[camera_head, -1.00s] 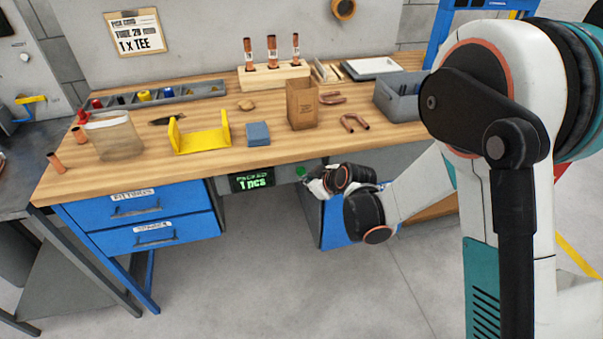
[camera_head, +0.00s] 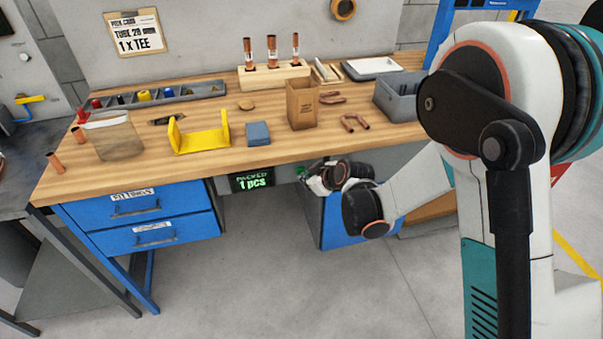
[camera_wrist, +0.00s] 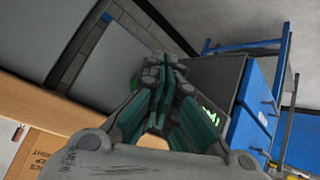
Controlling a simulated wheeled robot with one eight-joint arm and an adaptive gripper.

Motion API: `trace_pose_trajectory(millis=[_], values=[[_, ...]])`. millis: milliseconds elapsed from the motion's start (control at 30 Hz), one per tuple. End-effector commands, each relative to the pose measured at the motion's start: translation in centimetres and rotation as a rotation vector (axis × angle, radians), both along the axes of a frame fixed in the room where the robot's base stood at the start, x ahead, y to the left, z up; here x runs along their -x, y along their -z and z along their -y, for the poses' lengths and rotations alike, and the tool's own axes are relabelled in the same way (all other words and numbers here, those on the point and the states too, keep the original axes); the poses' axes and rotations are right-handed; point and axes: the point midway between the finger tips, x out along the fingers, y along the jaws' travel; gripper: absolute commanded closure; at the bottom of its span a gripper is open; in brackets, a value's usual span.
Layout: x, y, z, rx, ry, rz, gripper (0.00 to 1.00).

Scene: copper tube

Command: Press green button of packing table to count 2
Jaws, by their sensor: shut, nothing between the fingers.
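The packing table (camera_head: 200,152) has a wooden top with a counter display (camera_head: 252,181) under its front edge, reading "PACKED 1 pcs" in green. The green button (camera_head: 301,172) is a small green shape just right of the display, partly covered by my gripper. My gripper (camera_head: 306,180) is shut and empty, with its tips right at the button in the head view; I cannot tell whether they touch it.
Blue drawers (camera_head: 145,219) are left of the display and a blue cabinet (camera_head: 340,226) stands behind my wrist. On the tabletop are a yellow holder (camera_head: 201,140), a blue block (camera_head: 257,133), a brown box (camera_head: 302,104) and copper tubes.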

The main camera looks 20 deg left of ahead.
Motion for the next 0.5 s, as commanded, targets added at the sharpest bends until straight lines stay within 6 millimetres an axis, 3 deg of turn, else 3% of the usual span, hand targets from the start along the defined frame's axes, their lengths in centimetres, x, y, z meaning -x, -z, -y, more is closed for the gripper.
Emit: trace_pose_trajectory(millis=[500], values=[[-0.49, 0.02, -0.32, 0.000, 0.000, 0.000, 1.00]])
